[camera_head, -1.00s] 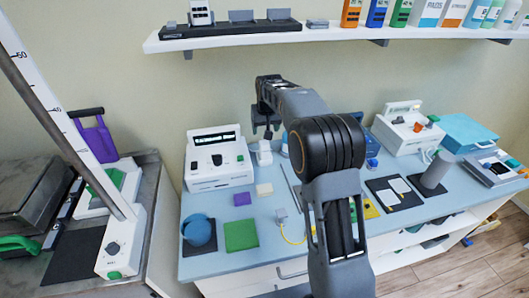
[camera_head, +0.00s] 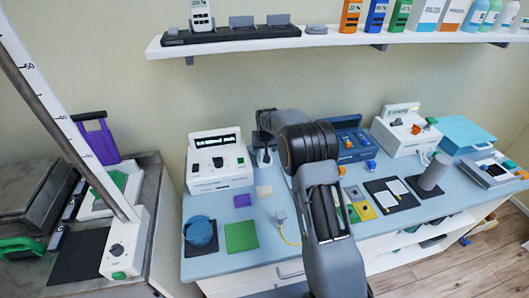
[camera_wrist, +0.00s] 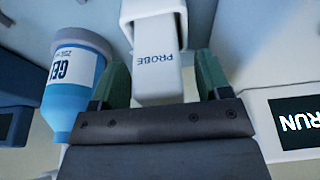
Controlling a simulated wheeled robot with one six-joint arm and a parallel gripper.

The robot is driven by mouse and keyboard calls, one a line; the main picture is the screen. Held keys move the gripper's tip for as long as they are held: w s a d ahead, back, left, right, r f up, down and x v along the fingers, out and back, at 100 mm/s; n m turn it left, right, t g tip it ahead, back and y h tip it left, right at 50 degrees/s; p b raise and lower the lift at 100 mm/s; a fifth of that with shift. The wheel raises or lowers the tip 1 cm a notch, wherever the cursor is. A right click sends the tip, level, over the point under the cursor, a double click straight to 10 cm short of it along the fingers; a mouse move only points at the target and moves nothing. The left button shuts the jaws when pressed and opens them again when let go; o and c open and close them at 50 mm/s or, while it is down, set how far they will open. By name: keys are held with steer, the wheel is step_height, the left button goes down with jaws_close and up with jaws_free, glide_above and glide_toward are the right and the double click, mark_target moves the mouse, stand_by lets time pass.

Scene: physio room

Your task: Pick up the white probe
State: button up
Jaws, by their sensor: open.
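The white probe (camera_wrist: 152,62), lettered PROBE, fills the top middle of the wrist view. My gripper (camera_wrist: 161,66) is open, with one green finger on each side of the probe's near end. I cannot tell whether either finger touches it. In the head view my gripper (camera_head: 262,142) points down at the back of the blue-topped counter, at the probe (camera_head: 264,158), which is mostly hidden by it.
A blue gel bottle (camera_wrist: 75,88) stands close left of my gripper in the wrist view. A white device (camera_head: 220,163) is left of the probe, and a blue device (camera_head: 352,145) is to the right. A shelf (camera_head: 340,38) hangs above.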

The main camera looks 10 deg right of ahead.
steer(key=shift+w+f, duration=0.1)
steer(key=shift+f, duration=0.25)
steer(key=c, duration=1)
steer(key=shift+r, duration=0.1)
